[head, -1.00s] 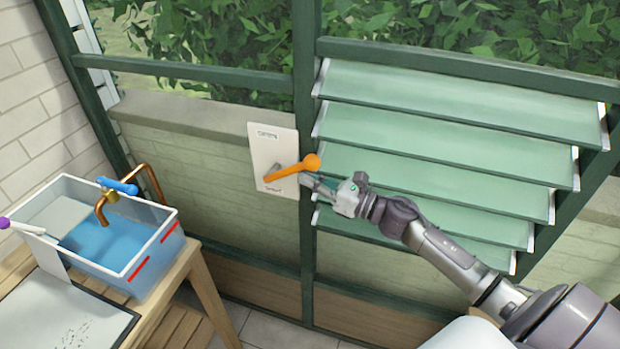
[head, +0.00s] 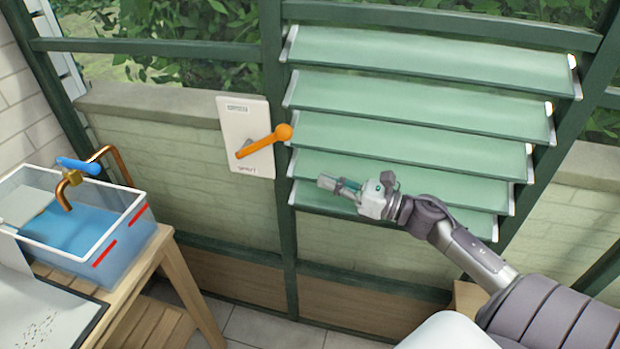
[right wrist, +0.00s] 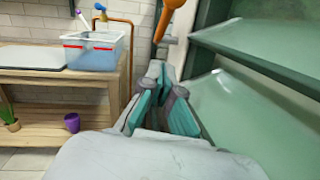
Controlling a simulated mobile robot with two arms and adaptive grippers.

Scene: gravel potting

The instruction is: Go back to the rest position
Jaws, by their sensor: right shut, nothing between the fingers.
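My right gripper (head: 338,186) is shut and empty in the head view, in front of the lower louvre slats. It is apart from the orange lever (head: 266,141), which is up and to its left on a white plate (head: 236,118). The lever slants up to the right. In the right wrist view the shut fingers (right wrist: 163,80) point forward, and the lower part of the orange lever (right wrist: 166,18) shows beyond them at the top. My left gripper is in neither view.
Green louvre slats (head: 415,140) stand close behind my right arm. At the left, a clear tank (head: 125,235) of blue water stands on a wooden bench (head: 185,265), with a copper tap (head: 68,190) over it. A purple pot (right wrist: 72,122) is on the bench's lower shelf.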

